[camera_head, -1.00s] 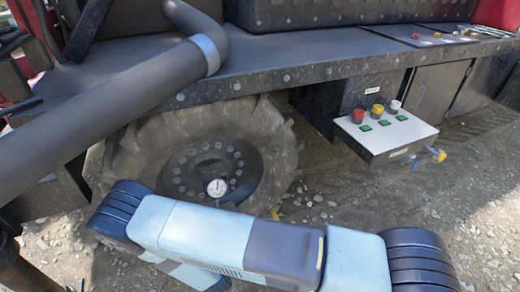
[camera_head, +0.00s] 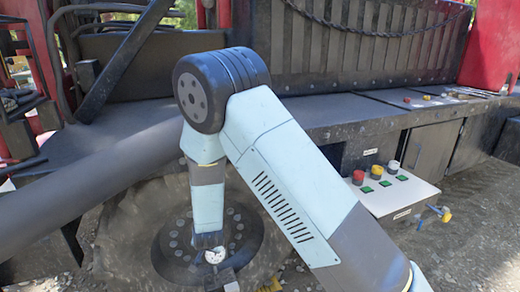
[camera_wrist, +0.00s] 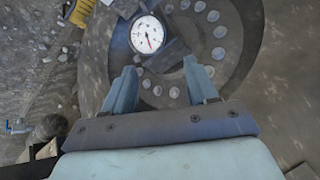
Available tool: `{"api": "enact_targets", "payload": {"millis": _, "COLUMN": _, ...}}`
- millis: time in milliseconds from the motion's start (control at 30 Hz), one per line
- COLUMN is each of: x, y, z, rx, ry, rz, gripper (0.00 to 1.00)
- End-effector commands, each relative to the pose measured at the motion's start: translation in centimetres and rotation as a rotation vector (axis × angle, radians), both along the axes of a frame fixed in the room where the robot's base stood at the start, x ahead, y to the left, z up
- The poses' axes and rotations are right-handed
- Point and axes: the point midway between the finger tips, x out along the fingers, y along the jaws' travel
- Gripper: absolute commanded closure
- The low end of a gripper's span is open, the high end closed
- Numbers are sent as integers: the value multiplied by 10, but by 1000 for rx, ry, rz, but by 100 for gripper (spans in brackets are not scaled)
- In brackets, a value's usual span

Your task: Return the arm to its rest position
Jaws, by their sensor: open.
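My arm stretches across the head view, its dark elbow joint raised in front of the vehicle and its forearm pointing down to the wheel. My gripper (camera_wrist: 160,82) is open in the wrist view, with nothing between its two pale blue fingers. A round white pressure gauge (camera_wrist: 147,35) with a red needle lies just beyond the fingertips, in front of the wheel hub. The gauge also shows at the low end of my forearm in the head view (camera_head: 214,256). The gripper's fingers are hard to make out there.
The big muddy wheel (camera_head: 130,235) sits under the vehicle's dark ledge. A thick dark pipe (camera_head: 100,185) slants at left. A white-topped control box (camera_head: 400,195) with coloured knobs and green buttons juts out at right. A blue-and-yellow handle (camera_head: 440,213) sticks out beside it. Gravel ground lies at right.

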Motion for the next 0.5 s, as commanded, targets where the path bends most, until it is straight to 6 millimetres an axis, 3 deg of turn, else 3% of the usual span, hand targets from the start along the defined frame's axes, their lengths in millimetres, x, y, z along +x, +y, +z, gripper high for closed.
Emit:
{"api": "enact_targets", "payload": {"millis": 100, "x": 13, "y": -17, "z": 43, "rx": 21, "ry": 17, "rz": 1, "gripper": 42}}
{"api": "enact_targets", "payload": {"millis": 500, "x": 29, "y": -89, "z": 169, "rx": 53, "ry": 56, "rz": 36, "gripper": 42}}
